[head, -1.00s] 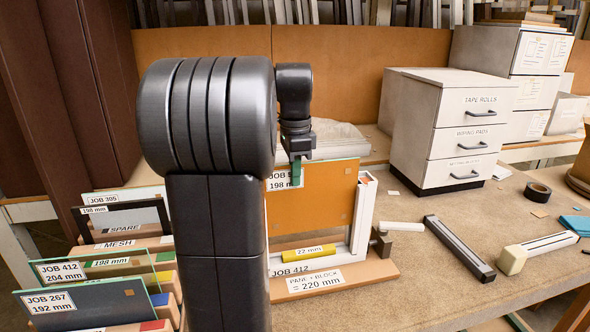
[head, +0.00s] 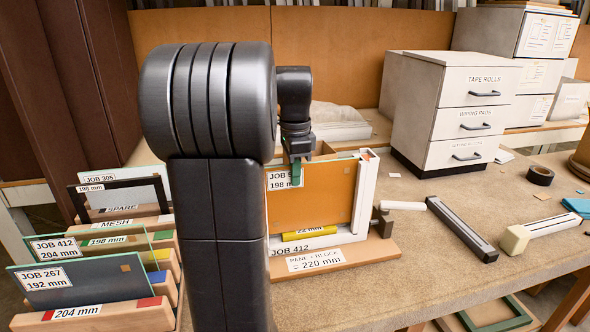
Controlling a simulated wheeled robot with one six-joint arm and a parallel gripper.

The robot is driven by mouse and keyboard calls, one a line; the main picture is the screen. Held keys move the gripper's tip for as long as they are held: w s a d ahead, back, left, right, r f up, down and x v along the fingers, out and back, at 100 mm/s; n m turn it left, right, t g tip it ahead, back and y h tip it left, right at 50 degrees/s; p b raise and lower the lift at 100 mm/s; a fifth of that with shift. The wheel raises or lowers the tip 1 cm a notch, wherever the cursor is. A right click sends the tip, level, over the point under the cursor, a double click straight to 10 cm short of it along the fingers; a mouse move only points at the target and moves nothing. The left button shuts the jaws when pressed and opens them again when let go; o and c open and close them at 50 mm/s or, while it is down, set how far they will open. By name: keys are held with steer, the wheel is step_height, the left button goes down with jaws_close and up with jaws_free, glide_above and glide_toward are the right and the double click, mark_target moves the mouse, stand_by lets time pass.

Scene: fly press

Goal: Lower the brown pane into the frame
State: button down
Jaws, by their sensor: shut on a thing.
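The brown pane (head: 320,200) hangs upright from my gripper (head: 297,165), which is shut on its top edge near the left. A white label, partly hidden by a green finger, is on the pane's upper left. The pane stands inside or just in front of the white frame (head: 362,200); I cannot tell how deep it sits in the channels. Its lower edge is close to the yellow 22 mm block (head: 305,233) and overlaps the block's top in view. The frame's bottom bar reads JOB 412. My arm hides the frame's left side.
The frame stands on a wooden base (head: 375,255) labelled PANE + BLOCK = 220 mm. A dark clamp (head: 381,222) with a white handle is at its right. A rack of labelled panes (head: 70,280) stands left. White drawers (head: 460,110) stand behind right.

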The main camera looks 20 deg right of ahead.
steer(key=c, duration=1.5)
jaws_free()
steer(key=shift+f, duration=0.1)
step_height(320, 180, up, 14)
steer(key=shift+f+p, duration=0.1)
steer(key=shift+p, duration=0.55)
step_height(320, 180, down, 12)
steer(key=shift+f, duration=0.1)
steer(key=shift+r, duration=0.35)
